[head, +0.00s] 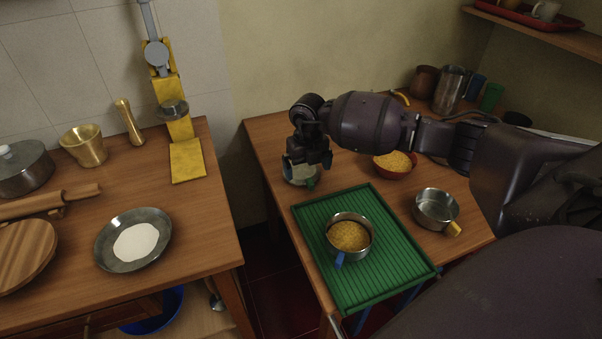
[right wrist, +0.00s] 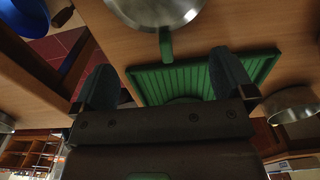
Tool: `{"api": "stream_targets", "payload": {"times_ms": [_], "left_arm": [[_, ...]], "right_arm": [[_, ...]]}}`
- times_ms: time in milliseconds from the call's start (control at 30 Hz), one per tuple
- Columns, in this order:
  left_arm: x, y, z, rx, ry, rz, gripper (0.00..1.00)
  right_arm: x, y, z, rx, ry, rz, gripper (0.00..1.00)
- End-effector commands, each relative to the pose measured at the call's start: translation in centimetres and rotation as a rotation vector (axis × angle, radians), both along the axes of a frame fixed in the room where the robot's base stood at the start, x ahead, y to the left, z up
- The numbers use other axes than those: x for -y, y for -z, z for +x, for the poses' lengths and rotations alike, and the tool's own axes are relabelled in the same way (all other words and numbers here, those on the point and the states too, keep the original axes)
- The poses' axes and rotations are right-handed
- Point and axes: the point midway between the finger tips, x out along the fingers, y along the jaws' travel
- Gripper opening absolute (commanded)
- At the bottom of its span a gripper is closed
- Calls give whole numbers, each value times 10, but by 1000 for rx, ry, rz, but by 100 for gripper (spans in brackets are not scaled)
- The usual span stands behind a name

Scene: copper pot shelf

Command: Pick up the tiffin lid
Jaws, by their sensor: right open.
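My right gripper (head: 308,164) hangs open, fingers down, over the back left of the right-hand table. A round steel piece with a green tab (head: 298,177) is just below it, partly hidden by the fingers; I cannot tell whether it is the tiffin lid or a shallow bowl. In the right wrist view this steel piece (right wrist: 155,12) lies beyond the two spread fingers, with nothing between them. A steel bowl of yellow grain with a blue tab (head: 348,235) stands on the green ribbed tray (head: 311,222). An empty steel bowl with a yellow tab (head: 436,208) stands right of the tray.
A red bowl of yellow food (head: 394,164) is under my right arm. A steel tumbler (head: 450,90) and cups stand at the back. The left counter holds a plate of white powder (head: 133,240), a rolling pin (head: 50,202) and a yellow press (head: 180,120). A gap separates the tables.

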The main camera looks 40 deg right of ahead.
Motion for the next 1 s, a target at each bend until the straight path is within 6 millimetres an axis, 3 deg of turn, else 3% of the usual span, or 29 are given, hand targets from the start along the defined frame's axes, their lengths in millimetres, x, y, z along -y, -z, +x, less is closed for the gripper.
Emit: {"api": "stream_targets", "payload": {"times_ms": [167, 433, 733, 1000], "left_arm": [[2, -3, 6, 14, 3, -2, 48], [5, 6, 4, -1, -1, -10, 48], [6, 5, 5, 2, -3, -13, 48], [4, 5, 5, 1, 3, -7, 48]], "right_arm": [[2, 11, 0, 0, 2, 1, 100], [6, 48, 1, -3, 1, 2, 100], [7, 51, 2, 3, 0, 0, 100], [7, 51, 2, 3, 0, 0, 60]]}}
